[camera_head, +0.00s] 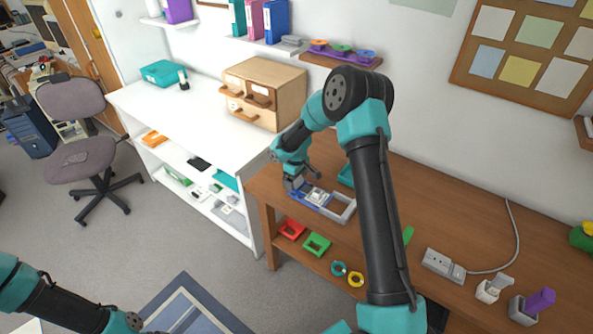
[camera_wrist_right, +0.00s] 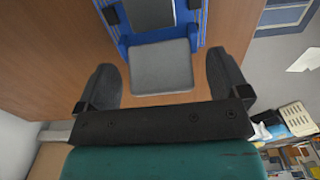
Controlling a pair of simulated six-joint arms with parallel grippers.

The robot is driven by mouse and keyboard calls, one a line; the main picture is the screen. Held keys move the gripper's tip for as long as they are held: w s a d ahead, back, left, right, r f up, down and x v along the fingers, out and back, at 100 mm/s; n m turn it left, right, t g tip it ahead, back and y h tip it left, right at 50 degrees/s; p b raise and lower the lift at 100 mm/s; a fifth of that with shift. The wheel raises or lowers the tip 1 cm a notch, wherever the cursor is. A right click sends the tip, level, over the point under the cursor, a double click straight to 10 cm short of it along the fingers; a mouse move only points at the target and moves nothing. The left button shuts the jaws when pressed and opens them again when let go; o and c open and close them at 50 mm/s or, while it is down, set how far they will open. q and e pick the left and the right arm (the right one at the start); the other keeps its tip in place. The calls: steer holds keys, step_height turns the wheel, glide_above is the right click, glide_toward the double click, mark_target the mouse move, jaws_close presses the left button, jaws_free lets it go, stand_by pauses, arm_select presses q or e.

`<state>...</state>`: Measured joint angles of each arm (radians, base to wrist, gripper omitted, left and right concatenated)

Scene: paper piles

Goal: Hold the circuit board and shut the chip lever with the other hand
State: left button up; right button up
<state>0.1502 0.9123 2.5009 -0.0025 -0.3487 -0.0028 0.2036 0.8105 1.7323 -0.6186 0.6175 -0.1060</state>
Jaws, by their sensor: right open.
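The blue circuit board (camera_head: 317,196) lies on the brown desk, with a light patch on its top. It also shows at the top of the right wrist view (camera_wrist_right: 123,42). There a dark grey part sits on it, and a flat grey tab (camera_wrist_right: 162,70) sticks out from its near edge. My right gripper (camera_head: 296,186) is at the board's left end. In the wrist view its open fingers (camera_wrist_right: 163,82) stand either side of the tab, apart from it. I cannot tell which part is the chip lever. My left arm enters at the lower left; its gripper is out of view.
A grey frame (camera_head: 342,208) sits right of the board and a teal tray (camera_head: 347,176) behind it. Red (camera_head: 291,229) and green (camera_head: 317,244) frames lie on the shelf below. A power strip (camera_head: 443,265) lies farther right. My right arm hides part of the desk.

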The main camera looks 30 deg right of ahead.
steer(key=shift+f, duration=0.6)
steer(key=c, duration=0.9)
steer(key=o, duration=0.9)
steer(key=shift+r, duration=0.15)
steer(key=shift+r, duration=3.9)
steer(key=shift+r, duration=2)
